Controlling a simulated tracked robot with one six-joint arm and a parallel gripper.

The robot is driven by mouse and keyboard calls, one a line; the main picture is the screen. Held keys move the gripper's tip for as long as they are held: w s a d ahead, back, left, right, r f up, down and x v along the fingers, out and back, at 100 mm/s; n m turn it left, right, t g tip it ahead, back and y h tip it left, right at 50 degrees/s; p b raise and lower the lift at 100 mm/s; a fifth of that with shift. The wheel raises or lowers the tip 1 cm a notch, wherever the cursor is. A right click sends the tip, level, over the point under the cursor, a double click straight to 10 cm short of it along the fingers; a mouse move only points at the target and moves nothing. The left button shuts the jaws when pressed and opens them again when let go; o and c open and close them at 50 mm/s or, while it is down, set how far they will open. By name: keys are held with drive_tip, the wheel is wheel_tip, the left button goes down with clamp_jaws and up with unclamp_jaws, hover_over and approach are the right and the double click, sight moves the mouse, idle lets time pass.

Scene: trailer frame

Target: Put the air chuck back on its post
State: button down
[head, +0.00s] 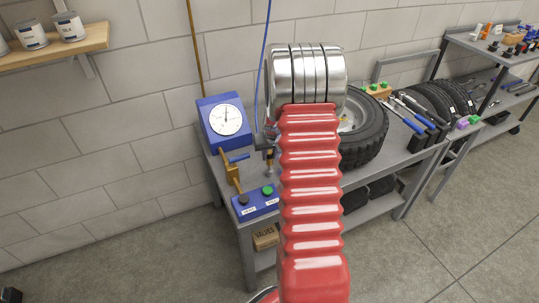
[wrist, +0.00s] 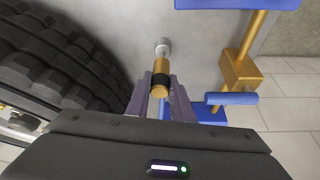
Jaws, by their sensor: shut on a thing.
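The air chuck (wrist: 160,78) is a brass cylinder with a black band and a silver end pointing away from the wrist camera. My gripper (wrist: 161,98) is shut on it, one finger on each side. In the head view, my gripper (head: 267,143) is above the bench top, partly hidden by my red arm, with the chuck (head: 269,164) pointing down below it. I cannot clearly make out the post in either view. A small grey piece stands close under the chuck in the head view, but I cannot tell whether they touch.
A blue gauge box (head: 211,136) stands at the bench's left end, with a brass valve (head: 235,179) and a blue button box (head: 250,206) in front. A tyre (head: 368,143) lies right of my arm; it is close on the left in the wrist view (wrist: 65,70).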

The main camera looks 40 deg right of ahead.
drive_tip(key=shift+f, duration=1.5)
drive_tip(key=c, duration=1.5)
unclamp_jaws()
drive_tip(key=shift+o, duration=0.3)
drive_tip(key=o, duration=0.4)
drive_tip(key=shift+o, duration=0.2)
drive_tip(key=shift+r, duration=0.15)
drive_tip(key=shift+r, duration=3.85)
drive_tip(key=shift+a, duration=0.1)
